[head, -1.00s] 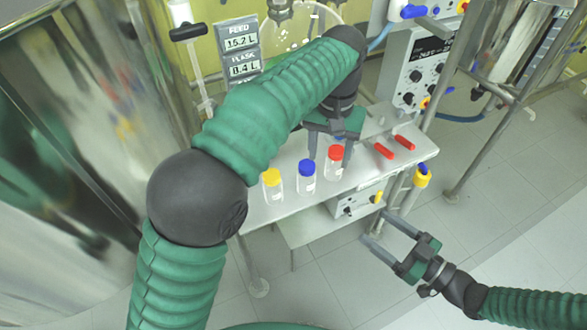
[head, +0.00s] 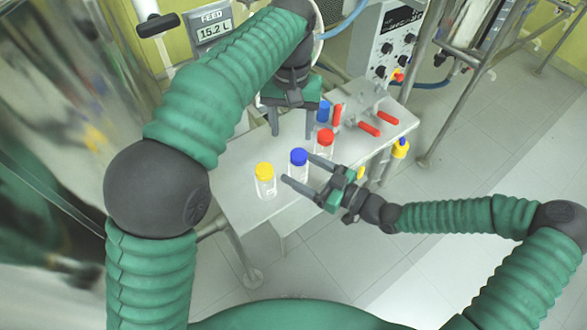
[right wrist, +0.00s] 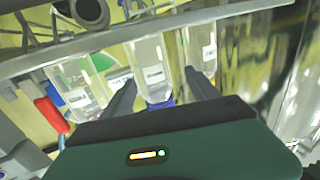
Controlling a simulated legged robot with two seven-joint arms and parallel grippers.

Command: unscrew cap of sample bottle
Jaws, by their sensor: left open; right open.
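Three clear bottles with white labels stand upright on a metal shelf (head: 240,195): a yellow-capped bottle (head: 265,183), a blue-capped bottle (head: 298,171) and a red-capped bottle (head: 324,150). My right gripper (head: 299,168) is open, its fingers reaching to either side of the blue-capped bottle. In the right wrist view, which is upside down, that bottle (right wrist: 154,72) is between the two fingers (right wrist: 158,92), its blue cap partly hidden; I cannot tell if they touch it. My left gripper (head: 292,134) is open and empty behind the bottles.
A blue object (head: 323,111) and a red object (head: 337,116) stand behind the red-capped bottle. Open floor lies at the lower right.

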